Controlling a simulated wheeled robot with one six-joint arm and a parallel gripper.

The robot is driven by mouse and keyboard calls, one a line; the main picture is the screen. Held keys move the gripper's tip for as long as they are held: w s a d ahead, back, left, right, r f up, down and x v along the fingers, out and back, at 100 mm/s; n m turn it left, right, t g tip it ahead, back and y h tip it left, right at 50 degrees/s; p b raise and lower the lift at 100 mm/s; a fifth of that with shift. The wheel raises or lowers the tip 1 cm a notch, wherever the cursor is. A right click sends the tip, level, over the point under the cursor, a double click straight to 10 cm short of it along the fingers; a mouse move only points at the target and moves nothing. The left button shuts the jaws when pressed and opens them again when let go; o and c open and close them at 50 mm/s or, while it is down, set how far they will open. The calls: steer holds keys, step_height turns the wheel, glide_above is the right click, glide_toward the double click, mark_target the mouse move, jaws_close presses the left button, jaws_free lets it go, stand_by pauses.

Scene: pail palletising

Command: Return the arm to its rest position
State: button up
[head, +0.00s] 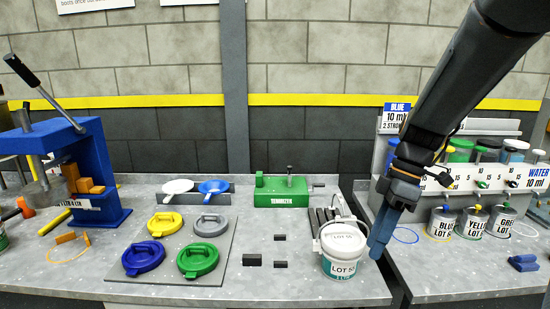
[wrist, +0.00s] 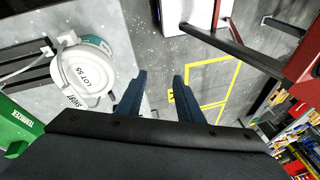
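My gripper (head: 376,246) hangs at the right of the front bench, pointing down beside the white pail. In the wrist view its two blue fingers (wrist: 159,84) stand apart with nothing between them, over the gap by the bench edge. The white lidded pail (head: 343,258), labelled LOT 55, stands upright on the bench near its right front edge. It also shows in the wrist view (wrist: 84,72), left of the fingers and apart from them. My arm comes down from the top right of the head view.
A mat (head: 216,272) holds several coloured lids. At right is a rack with small pails (head: 473,222). Yellow floor lines (wrist: 215,62) show beyond the bench edge.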

steer(key=s+a+f+m+t+h, duration=0.2)
steer(key=s+f+m, duration=0.6)
steer(key=m, duration=0.6)
steer(key=shift+s+a+f+m+t+h, duration=0.15)
steer(key=shift+s+a+m+t+h, duration=0.2)
steer(key=shift+s+a+h, duration=0.35)
